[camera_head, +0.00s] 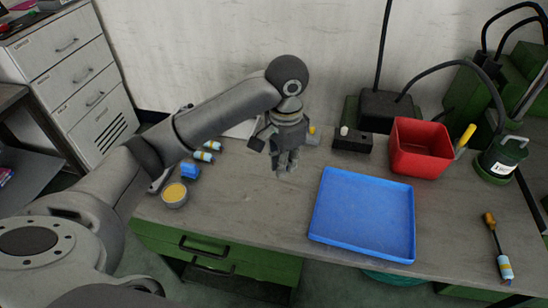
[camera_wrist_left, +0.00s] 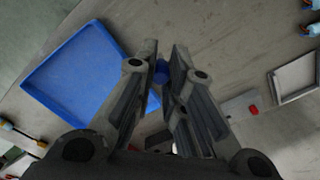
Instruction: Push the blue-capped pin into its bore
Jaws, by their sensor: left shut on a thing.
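My left gripper (camera_head: 284,168) hangs over the middle of the bench, left of the blue tray, with its fingers pointing down. In the left wrist view, my left gripper (camera_wrist_left: 165,55) is shut on a small blue piece, the blue cap of the pin (camera_wrist_left: 162,74), between its fingers. The rest of the pin is hidden by the fingers. The bore cannot be made out in either view. My right gripper is not in view.
The blue tray (camera_head: 322,214) looks empty. A red bin (camera_head: 420,160) and a black box (camera_head: 352,141) stand behind it. A yellow-filled bowl (camera_head: 174,195) and several blue-and-white parts (camera_head: 203,156) lie at left. A tool (camera_head: 492,228) lies at right.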

